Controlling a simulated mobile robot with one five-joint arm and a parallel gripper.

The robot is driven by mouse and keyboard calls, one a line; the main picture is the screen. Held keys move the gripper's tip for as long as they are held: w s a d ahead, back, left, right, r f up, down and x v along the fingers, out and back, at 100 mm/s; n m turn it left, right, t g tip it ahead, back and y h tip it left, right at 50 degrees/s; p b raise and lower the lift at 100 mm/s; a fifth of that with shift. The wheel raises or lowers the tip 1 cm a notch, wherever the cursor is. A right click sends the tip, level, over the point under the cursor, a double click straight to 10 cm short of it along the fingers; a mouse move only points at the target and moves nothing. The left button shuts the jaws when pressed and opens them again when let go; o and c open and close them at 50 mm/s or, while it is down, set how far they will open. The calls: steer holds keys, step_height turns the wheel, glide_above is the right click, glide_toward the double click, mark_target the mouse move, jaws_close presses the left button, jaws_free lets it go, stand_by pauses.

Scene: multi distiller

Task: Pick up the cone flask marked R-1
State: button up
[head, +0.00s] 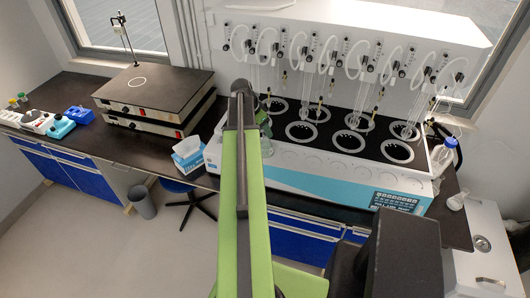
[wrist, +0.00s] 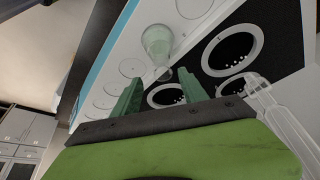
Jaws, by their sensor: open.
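A pale green, cone-shaped glass flask (wrist: 157,42) stands on the white front edge of the distiller, beyond my fingertips in the wrist view. No R-1 marking can be read on it. In the head view, a greenish flask (head: 266,146) shows just right of my arm, partly hidden by it. My gripper (wrist: 160,84) is open, with two green fingers spread apart and nothing between them. The flask is ahead of the gap and apart from both fingers. In the head view the gripper (head: 243,90) is at the far end of my green arm, over the distiller's left end.
The distiller (head: 290,172) carries several ringed heating wells with glass tubes hanging above. Clear glassware (wrist: 262,98) is close to my right finger. A tissue box (head: 188,154) and stacked hot plates (head: 155,95) are left. A wash bottle (head: 443,155) stands right.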

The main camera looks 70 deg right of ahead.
mark_target(266, 143)
steer(key=b+x, duration=0.1)
steer(key=x, duration=0.1)
steer(key=b+x, duration=0.2)
steer(key=shift+w+d+f+b, duration=0.2)
steer(key=shift+f+b, duration=0.1)
steer(key=shift+f, duration=0.1)
steer(key=shift+r, duration=0.2)
steer(key=shift+c, duration=0.3)
jaws_close()
stand_by(0.5)
